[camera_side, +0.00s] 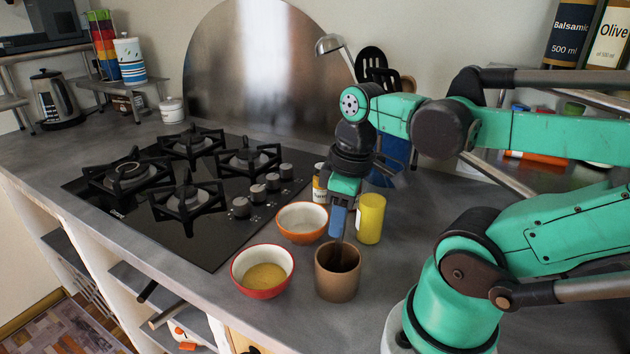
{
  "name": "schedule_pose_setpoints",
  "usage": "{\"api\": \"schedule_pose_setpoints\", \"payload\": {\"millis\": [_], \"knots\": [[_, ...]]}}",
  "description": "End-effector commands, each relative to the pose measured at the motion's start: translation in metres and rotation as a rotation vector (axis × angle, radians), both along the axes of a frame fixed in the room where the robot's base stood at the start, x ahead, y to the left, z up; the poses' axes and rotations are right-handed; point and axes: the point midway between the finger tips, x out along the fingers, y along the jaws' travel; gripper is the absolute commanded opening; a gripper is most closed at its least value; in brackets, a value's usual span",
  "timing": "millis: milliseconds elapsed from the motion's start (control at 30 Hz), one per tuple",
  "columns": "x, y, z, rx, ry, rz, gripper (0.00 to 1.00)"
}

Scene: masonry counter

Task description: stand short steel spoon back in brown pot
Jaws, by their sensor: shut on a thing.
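The brown pot (337,285) stands upright on the grey counter near its front edge, with its dark opening facing up. My gripper (339,236) points down right above the pot, with its blue fingers shut at the rim's height or slightly over it. A thin dark piece shows below the fingers against the pot's opening; I take it to be the short steel spoon, held in the jaws. Most of the spoon is hidden by the fingers and the pot, and I cannot tell whether it touches the pot.
A red-rimmed bowl (264,283) with yellowish contents stands left of the pot, and an orange bowl (302,224) behind it. A yellow can (370,220) is close behind right. A black gas hob (170,232) lies left. Utensils including a ladle (330,43) stand behind my arm.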

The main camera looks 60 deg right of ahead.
Motion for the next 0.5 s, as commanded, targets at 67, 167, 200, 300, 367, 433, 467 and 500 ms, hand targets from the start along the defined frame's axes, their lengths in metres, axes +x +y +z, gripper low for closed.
{"api": "schedule_pose_setpoints", "payload": {"millis": [67, 167, 200, 300, 367, 433, 467, 500], "knots": [[-0.0001, 0.0000, -0.0036, 0.000, 0.000, 0.000, 0.00], [-0.0002, 0.0001, -0.0062, 0.000, 0.000, 0.000, 0.00], [-0.0002, 0.0001, -0.0068, 0.000, 0.000, 0.000, 0.00], [-0.0003, 0.0000, -0.0074, 0.000, 0.000, 0.000, 0.00], [-0.0002, 0.0001, -0.0074, 0.000, 0.000, 0.000, 0.00], [-0.0002, 0.0001, -0.0073, 0.000, 0.000, 0.000, 0.00], [-0.0002, 0.0001, -0.0073, 0.000, 0.000, 0.000, 0.00], [-0.0002, 0.0001, -0.0073, 0.000, 0.000, 0.000, 0.00]]}}
